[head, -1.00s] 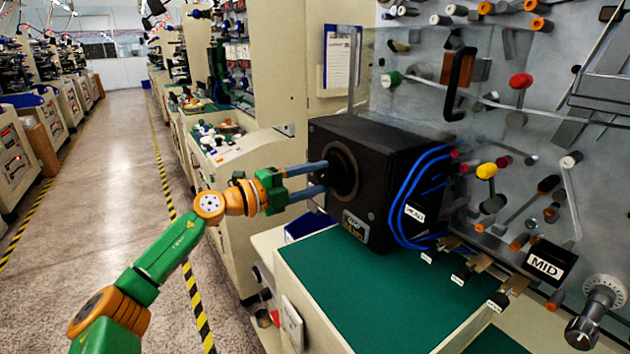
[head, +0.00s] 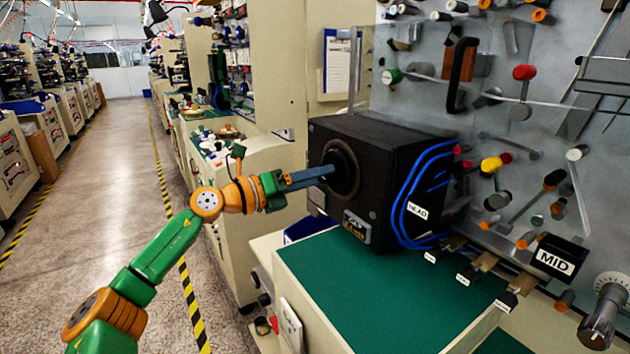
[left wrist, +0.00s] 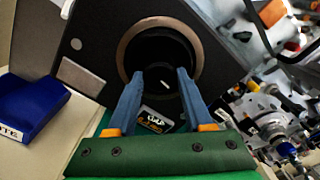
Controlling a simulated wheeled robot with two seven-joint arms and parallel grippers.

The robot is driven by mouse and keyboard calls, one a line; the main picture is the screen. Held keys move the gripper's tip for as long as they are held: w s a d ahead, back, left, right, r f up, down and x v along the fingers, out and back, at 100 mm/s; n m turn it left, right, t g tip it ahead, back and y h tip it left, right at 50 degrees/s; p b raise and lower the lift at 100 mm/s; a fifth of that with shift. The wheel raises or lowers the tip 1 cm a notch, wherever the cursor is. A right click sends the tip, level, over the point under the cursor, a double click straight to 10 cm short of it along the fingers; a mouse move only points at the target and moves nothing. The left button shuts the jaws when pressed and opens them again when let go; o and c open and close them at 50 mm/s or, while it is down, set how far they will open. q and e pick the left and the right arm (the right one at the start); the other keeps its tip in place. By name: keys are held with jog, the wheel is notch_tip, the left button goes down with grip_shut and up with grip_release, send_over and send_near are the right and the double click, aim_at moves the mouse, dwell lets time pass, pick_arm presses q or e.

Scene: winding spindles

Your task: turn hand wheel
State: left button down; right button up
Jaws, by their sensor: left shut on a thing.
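The hand wheel (head: 345,168) is a dark round part in a brownish ring on the left face of a black box (head: 390,160). My left gripper (head: 328,171) reaches it from the left, its blue-grey fingers at the wheel's centre. In the left wrist view the hand wheel (left wrist: 160,48) lies straight ahead, and the two fingertips of my left gripper (left wrist: 160,74) sit on either side of its dark hub, shut on it. The exact contact is too dark to make out. My right gripper is not in view.
The box stands on a green-topped bench (head: 350,300). Blue cables (head: 405,200) run from its right side. A panel with several coloured rollers and levers (head: 525,72) rises at the right. A blue bin (left wrist: 28,105) is beside the box. The aisle at left is clear.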

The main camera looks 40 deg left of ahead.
pick_arm(q)
jog(key=shift+r+m, duration=0.1)
jog(key=shift+m, duration=0.4)
dwell(0.3)
jog(key=c, duration=0.6)
grip_release()
jog(key=o, duration=0.3)
jog(key=shift+w, duration=0.1)
